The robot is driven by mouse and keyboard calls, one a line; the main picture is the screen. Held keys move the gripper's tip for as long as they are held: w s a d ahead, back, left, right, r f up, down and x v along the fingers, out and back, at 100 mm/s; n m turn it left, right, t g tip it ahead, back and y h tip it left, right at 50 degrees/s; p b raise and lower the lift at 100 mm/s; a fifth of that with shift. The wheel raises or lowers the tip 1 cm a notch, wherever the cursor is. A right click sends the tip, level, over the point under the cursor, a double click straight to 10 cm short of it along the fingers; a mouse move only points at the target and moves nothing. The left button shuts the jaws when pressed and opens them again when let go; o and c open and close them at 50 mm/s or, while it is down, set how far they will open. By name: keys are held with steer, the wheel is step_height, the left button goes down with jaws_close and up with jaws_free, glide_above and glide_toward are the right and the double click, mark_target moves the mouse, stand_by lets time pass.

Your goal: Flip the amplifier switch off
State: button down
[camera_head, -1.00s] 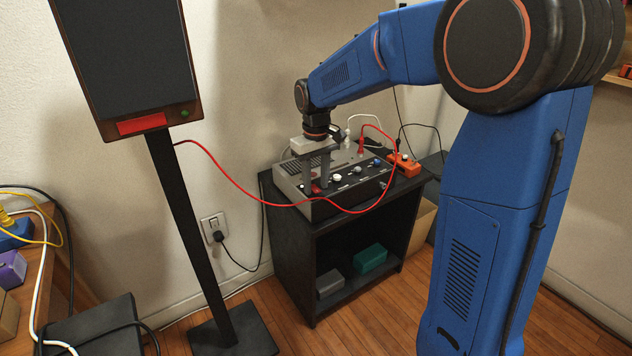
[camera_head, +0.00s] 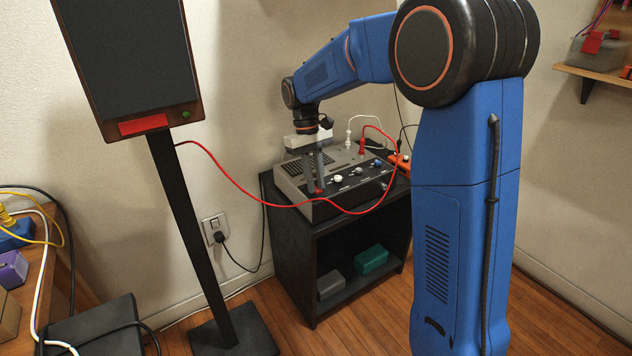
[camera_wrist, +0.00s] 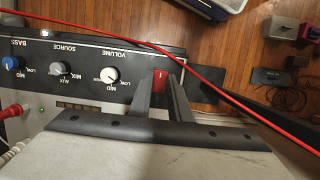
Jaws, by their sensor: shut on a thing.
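The amplifier (camera_head: 346,166) is a grey box with a dark front panel of knobs, on top of a black cabinet. Its red switch (camera_wrist: 159,79) sits at the end of the panel, beside the white volume knob (camera_wrist: 111,75) in the wrist view. My gripper (camera_head: 317,189) points down at the panel's left end in the head view. Its two fingers are shut on the red switch, one on each side. The fingers hide part of the switch, and I cannot tell which way it is set.
A red cable (camera_head: 252,194) runs from the speaker (camera_head: 135,55) to the amplifier, sagging in front of its panel near my fingers. The black cabinet (camera_head: 290,245) holds a grey and a teal box.

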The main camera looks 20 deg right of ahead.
steer(key=c, duration=1.6)
jaws_free()
steer(key=shift+c, duration=0.2)
steer(key=v, duration=1.7)
steer(key=shift+r, duration=0.2)
steer(key=shift+w, duration=0.1)
